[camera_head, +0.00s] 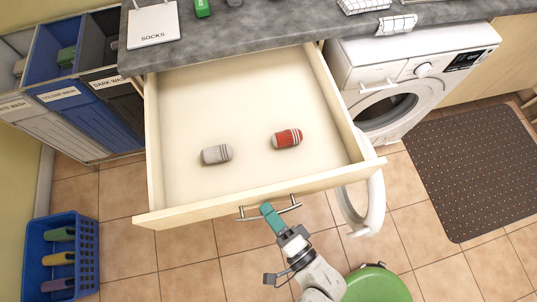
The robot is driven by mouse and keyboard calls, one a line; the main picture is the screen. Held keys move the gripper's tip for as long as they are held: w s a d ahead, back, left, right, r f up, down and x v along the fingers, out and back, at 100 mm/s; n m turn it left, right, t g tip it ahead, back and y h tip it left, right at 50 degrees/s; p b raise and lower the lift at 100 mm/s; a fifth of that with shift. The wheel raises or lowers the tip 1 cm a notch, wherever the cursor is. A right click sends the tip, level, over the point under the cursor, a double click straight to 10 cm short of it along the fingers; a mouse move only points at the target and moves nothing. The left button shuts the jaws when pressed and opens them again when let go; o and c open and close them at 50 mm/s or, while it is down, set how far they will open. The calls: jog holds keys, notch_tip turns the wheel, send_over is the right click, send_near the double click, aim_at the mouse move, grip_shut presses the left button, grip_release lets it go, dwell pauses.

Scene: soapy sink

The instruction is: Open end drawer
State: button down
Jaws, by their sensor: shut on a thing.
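The end drawer (240,90) is pulled far out from under the grey counter. It is pale inside and holds a grey striped roll (217,154) and a red striped roll (287,138). Its metal bar handle (290,208) is on the front panel (190,211). My gripper (267,209), with teal fingers, is at the handle's middle and shut on it. The fingers hide part of the bar.
A washing machine (405,50) with its round door (375,205) swung open stands right of the drawer. Laundry bins (80,95) are at left, a blue basket (62,250) at lower left. A green round object (375,284) is near my arm. A dark mat (470,150) lies at right.

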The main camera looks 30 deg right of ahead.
jog(key=c, duration=1.1)
grip_release()
jog(key=s, duration=0.3)
jog(key=s+b, duration=0.1)
jog(key=s, duration=0.3)
jog(key=s+b, duration=0.1)
jog(key=s, duration=0.2)
jog(key=shift+s+d, duration=0.4)
